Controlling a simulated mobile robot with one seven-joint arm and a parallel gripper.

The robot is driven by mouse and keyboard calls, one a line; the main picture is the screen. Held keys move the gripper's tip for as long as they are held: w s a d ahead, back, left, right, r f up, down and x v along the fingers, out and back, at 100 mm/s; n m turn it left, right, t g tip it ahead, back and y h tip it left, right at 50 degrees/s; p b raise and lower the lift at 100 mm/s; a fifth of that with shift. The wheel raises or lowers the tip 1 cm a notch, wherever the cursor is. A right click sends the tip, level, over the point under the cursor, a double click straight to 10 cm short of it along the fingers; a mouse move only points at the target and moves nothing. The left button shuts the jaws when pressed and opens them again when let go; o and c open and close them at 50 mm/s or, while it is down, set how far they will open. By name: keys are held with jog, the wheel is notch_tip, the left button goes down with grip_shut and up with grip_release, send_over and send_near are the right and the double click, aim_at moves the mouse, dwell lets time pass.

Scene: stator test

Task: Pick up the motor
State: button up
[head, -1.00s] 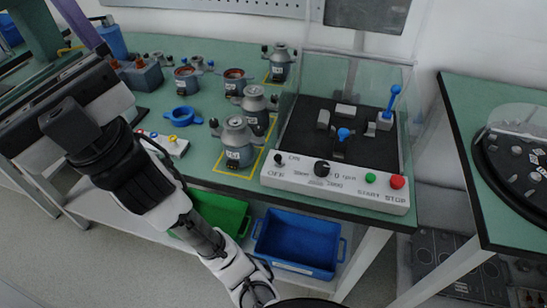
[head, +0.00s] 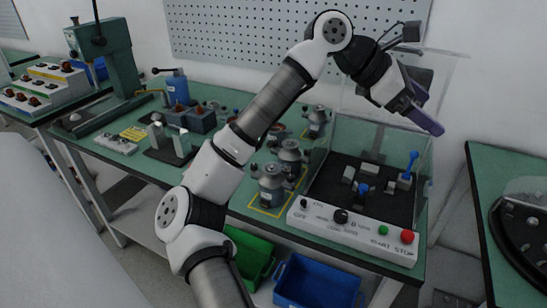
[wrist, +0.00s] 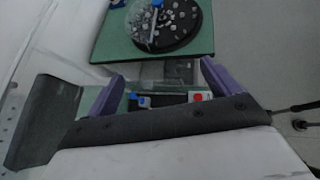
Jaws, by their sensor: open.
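Several grey metal motors stand upright on the green workbench (head: 243,207). The front motor (head: 270,188) is inside a yellow outlined square, with a second motor (head: 290,158) behind it and a third motor (head: 317,120) farther back. My gripper (head: 424,112) is raised high at the upper right, above the test station and well away from the motors. Its purple fingers are spread with nothing between them in the wrist view (wrist: 163,90). No motor can be made out in the wrist view. My arm hides part of the bench left of the motors.
A test station (head: 350,232) with clear guards, blue handles and a red button stands right of the motors. A green bin (head: 250,255) and a blue bin (head: 318,285) sit below. A second table (head: 490,165) with a round tray is at the right. A pegboard wall is behind.

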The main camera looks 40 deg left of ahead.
jog(key=a+f+n+g+y, duration=0.15)
jog(key=a+f+y, duration=0.3)
jog(key=a, duration=0.45)
jog(key=n+g+y+p, duration=0.1)
jog(key=n+g+y, duration=0.25)
jog(key=y, duration=0.25)
send_over(272, 166)
notch_tip(272, 166, down, 6)
jog(key=shift+g, duration=0.5)
notch_tip(272, 166, down, 8)
jog(key=shift+s+a+r+p, duration=0.1)
jog(key=shift+s+r+p, duration=0.1)
jog(key=shift+p, duration=0.55)
jog(key=shift+w+d+f+p, duration=0.1)
jog(key=shift+f+p, duration=0.45)
jog(key=shift+f, duration=1)
jog(key=shift+d+f+p, duration=0.1)
jog(key=shift+f+p, duration=0.45)
jog(key=shift+f, duration=0.95)
jog(key=shift+c, duration=0.4)
jog(key=c, duration=1.6)
